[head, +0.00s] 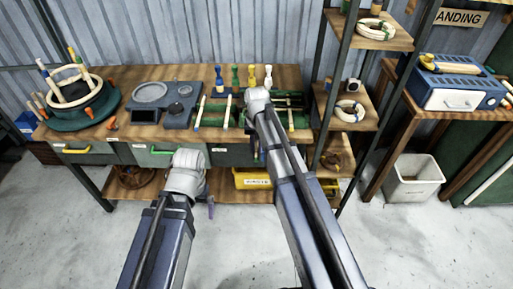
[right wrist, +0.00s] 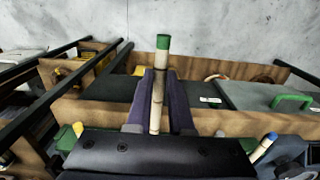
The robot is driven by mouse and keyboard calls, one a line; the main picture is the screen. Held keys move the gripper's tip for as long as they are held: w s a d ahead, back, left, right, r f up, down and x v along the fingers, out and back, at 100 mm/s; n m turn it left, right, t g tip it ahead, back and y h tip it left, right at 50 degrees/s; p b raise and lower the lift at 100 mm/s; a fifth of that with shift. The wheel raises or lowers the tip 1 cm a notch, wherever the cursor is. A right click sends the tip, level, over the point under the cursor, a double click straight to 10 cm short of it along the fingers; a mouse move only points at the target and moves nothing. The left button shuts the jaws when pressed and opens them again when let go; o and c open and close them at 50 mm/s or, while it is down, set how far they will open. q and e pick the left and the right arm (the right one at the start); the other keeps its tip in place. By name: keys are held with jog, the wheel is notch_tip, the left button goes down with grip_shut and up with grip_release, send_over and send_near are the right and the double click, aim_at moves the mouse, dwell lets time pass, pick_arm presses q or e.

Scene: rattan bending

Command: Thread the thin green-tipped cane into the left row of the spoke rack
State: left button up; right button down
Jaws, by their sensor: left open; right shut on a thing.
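The cane (right wrist: 157,104), pale with a green tip (right wrist: 163,42), stands between the purple fingers of my right gripper (right wrist: 160,76) in the right wrist view.
On the bench (head: 165,131) stand a round green former with rings (head: 84,111), a grey tray block (head: 163,105) and several coloured pegs (head: 250,77). A shelf unit (head: 371,36) rises close on the right.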

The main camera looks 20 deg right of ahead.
jog(key=shift+w+d, duration=0.3)
jog(key=shift+w, duration=0.6)
jog(key=shift+w+d, duration=0.25)
jog(key=shift+w, duration=0.6)
jog(key=shift+w+d, duration=0.25)
jog(key=shift+w, duration=0.75)
jog(key=shift+w+d, duration=0.25)
jog(key=shift+w, duration=0.7)
jog(key=shift+w, duration=0.1)
jog(key=shift+w+d, duration=0.3)
jog(key=shift+w, duration=0.6)
jog(key=shift+w+d, duration=0.3)
jog(key=shift+w, duration=0.6)
jog(key=shift+w, duration=0.2)
jog(key=shift+w+d, duration=0.3)
jog(key=shift+w, duration=0.65)
jog(key=shift+w+d, duration=0.3)
jog(key=shift+w, duration=0.65)
jog(key=shift+f, duration=0.25)
